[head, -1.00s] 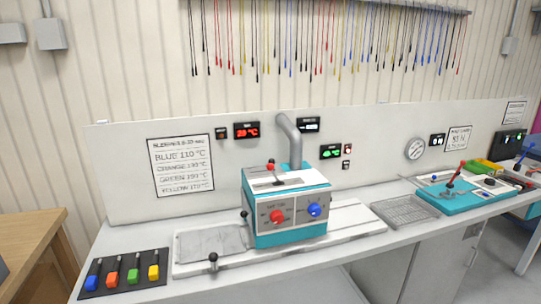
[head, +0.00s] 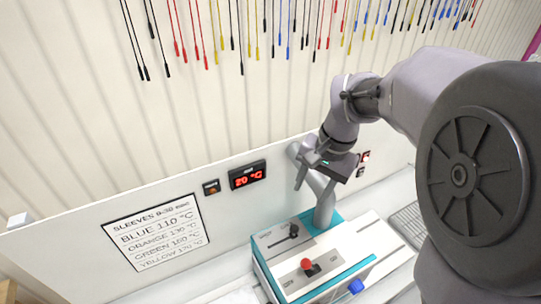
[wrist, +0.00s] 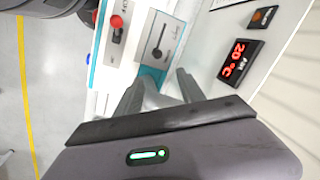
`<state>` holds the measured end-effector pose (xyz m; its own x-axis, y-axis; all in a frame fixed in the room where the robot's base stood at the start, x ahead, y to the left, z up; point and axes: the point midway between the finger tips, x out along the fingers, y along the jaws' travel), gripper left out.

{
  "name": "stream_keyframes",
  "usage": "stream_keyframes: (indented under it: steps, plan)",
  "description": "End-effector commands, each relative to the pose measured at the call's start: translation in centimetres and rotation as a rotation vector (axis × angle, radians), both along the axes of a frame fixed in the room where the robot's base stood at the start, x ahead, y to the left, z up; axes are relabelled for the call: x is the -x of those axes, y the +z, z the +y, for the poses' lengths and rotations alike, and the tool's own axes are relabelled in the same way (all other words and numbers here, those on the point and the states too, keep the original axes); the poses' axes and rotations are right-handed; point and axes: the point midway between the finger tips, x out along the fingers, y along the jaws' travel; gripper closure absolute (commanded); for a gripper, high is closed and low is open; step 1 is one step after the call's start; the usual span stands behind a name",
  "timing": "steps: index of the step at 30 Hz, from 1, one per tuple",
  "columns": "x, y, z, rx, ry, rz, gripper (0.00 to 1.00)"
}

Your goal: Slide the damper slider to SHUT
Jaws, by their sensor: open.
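The damper slider (head: 293,231) is a small black knob in a slot on a pale plate on top of the white and teal machine (head: 345,262). In the wrist view the slider (wrist: 158,50) lies just beyond my fingertips; the plate's lettering is too small to read. My gripper (head: 313,185) is open and empty, above the machine's back edge beside the grey pipe. In the wrist view its two fingers (wrist: 158,88) are apart and do not appear to touch the slider.
A red-knobbed lever (head: 306,264) stands near the slider on the same top. The grey pipe (head: 325,205) rises behind it. A display (head: 247,175) reading 20 °C and a temperature sign (head: 155,233) are on the back panel. A blue knob (head: 356,286) is on the front.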

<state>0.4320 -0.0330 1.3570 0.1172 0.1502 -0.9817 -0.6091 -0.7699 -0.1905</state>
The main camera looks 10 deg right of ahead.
Motion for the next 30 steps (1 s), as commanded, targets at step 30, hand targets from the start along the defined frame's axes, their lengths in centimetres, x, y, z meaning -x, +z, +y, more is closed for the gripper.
stream_keyframes:
  steps: [30]
  plan:
    - [-1.8,-16.3,2.5,0.0,0.001,0.0,0.56]
